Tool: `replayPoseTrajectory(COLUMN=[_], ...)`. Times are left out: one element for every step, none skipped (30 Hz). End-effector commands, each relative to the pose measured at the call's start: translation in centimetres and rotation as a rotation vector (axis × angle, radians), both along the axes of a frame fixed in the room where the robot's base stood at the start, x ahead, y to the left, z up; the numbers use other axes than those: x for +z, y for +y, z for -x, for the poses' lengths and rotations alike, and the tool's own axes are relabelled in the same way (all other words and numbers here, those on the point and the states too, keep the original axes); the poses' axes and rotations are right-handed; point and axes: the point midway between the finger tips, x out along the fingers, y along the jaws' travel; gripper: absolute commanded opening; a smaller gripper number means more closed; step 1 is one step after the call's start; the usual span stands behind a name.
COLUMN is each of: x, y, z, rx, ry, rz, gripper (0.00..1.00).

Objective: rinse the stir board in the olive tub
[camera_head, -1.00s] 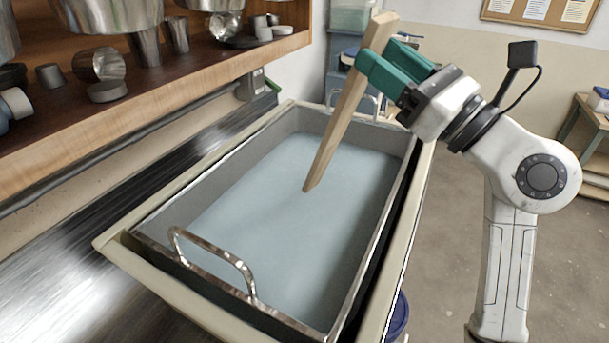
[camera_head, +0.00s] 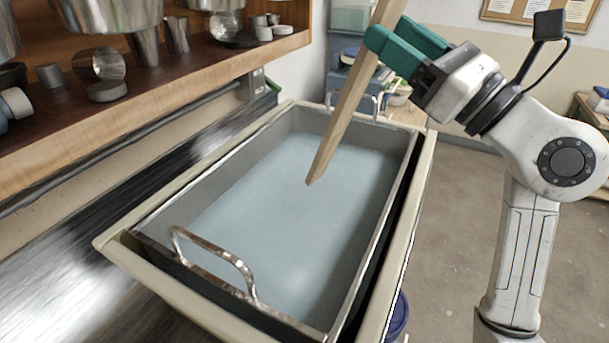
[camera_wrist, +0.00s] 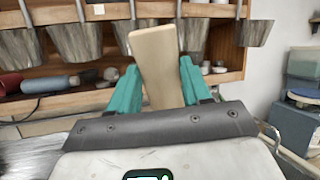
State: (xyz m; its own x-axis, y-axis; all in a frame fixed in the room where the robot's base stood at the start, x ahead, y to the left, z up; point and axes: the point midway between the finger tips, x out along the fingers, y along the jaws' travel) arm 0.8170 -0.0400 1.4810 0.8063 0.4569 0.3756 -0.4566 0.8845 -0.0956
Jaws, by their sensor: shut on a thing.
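My gripper (camera_head: 388,34), with teal fingers, is shut on the stir board (camera_head: 345,118), a long pale wooden board. The board is tilted, its lower end to the left and its top cut off by the picture's edge. It hangs over a grey metal tub with loop handles (camera_head: 152,219), filled with pale blue-grey liquid (camera_head: 270,215). I cannot tell whether the lower tip touches the liquid. The tub looks grey, not clearly olive. In the wrist view the board (camera_wrist: 157,60) stands between the teal fingers.
The tub sits within a cream-rimmed frame (camera_head: 421,200). A wooden shelf (camera_head: 190,72) with metal pots and cups runs along the left, above a shiny metal counter (camera_head: 60,285). A blue bucket (camera_head: 398,318) stands low by the tub's right side. Open floor lies right.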

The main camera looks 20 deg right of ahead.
Motion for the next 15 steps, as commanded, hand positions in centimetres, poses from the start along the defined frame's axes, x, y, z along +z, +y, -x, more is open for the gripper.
replayPoseTrajectory(x=[0.0, 0.0, 0.0, 0.0, 0.0, 0.0, 0.0, 0.1, 0.2, 0.4, 0.6, 1.0, 1.2, 1.6, 1.9], y=[0.0, 0.0, 0.0, 0.0, 0.0, 0.0, 0.0, 0.0, 0.0, 0.0, 0.0, 0.0, 0.0, 0.0, 0.0], z=[0.0, 0.0, 0.0, 0.0, 0.0, 0.0, 0.0, 0.0, 0.0, 0.0, 0.0, 0.0, 0.0, 0.0, 0.0], rx=[0.000, 0.000, 0.000, 0.000, 0.000, 0.000, 0.000, 0.000, 0.000, -0.001, 0.000, 0.000, 0.000, 0.001, 0.001], ry=[-0.001, -0.001, -0.001, -0.001, -0.001, -0.001, -0.001, -0.001, -0.001, -0.003, -0.003, -0.004, -0.004, -0.004, -0.004], rz=[0.000, 0.000, 0.000, 0.000, 0.000, 0.000, 0.000, 0.000, 0.000, 0.001, 0.002, 0.003, 0.003, 0.003, 0.003], gripper=[0.06, 0.06, 0.06, 0.06, 0.06, 0.06, 0.06, 0.06, 0.06, 0.06, 0.06, 0.06, 0.06, 0.06, 0.06])
